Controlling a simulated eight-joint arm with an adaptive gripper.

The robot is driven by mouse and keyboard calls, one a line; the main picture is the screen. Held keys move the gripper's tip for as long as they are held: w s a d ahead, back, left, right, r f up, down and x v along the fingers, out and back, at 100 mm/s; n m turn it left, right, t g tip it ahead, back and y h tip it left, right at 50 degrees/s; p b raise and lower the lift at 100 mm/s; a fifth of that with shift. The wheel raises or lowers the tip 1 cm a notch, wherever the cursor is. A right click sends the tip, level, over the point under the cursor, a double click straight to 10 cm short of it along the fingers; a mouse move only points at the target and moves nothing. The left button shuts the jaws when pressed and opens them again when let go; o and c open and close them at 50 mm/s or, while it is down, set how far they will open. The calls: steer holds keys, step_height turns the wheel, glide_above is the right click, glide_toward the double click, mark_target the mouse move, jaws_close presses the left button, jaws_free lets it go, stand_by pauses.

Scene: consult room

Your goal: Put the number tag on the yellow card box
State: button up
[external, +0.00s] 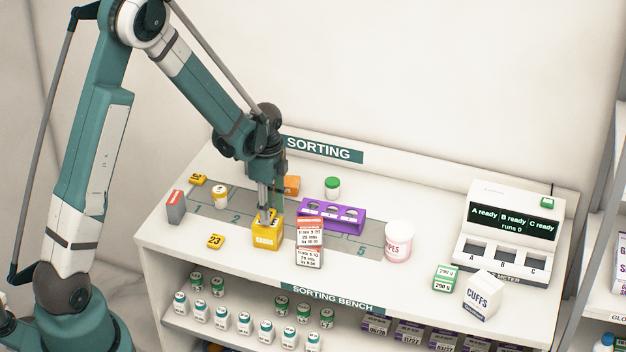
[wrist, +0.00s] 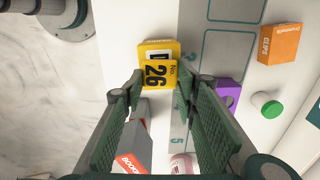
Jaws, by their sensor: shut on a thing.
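The yellow card box (external: 267,236) stands near the front of the bench, directly below my gripper (external: 266,212). In the wrist view its yellow top (wrist: 158,46) shows just beyond my fingertips. My gripper (wrist: 161,80) is shut on a yellow number tag (wrist: 160,75) marked 26, which lies between the two fingers. The tag overlaps the near part of the box top in that view. I cannot tell whether the tag touches the box. Two other yellow tags lie on the bench: one marked 23 (external: 215,242) and one farther back (external: 198,179).
A purple rack (external: 345,225), an orange box (external: 291,184) and a green-lidded jar (external: 332,187) are behind. A grey box (external: 175,208) stands left. Bare bench lies between tag 23 and the card box.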

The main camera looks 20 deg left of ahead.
steer(key=shift+f, duration=0.5)
steer(key=shift+f, duration=0.2)
steer(key=o, duration=0.8)
steer(key=shift+c, duration=0.2)
steer(key=shift+r, duration=0.25)
step_height(320, 180, up, 12)
steer(key=shift+b, duration=0.4)
steer(key=shift+a+r, duration=0.1)
stand_by(0.4)
